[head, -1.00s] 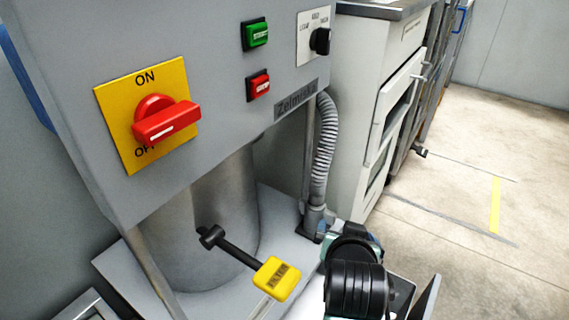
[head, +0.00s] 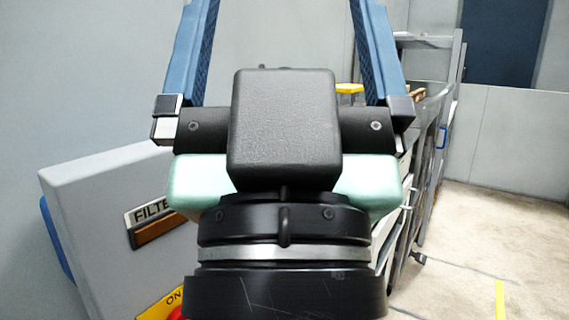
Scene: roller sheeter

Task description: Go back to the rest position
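My gripper (head: 285,35) is raised upright close in front of the head camera and fills the middle of the view. Its two blue fingers stand wide apart with nothing between them, so it is open and empty. The upper ends of the fingers are cut off by the top edge of the picture. The black wrist below it hides much of what lies behind.
The grey machine box (head: 90,225) with a FILTER label (head: 152,212) is at lower left. Its yellow ON plate (head: 160,308) is at the bottom edge, the red switch barely showing. Floor (head: 480,230) at right is clear.

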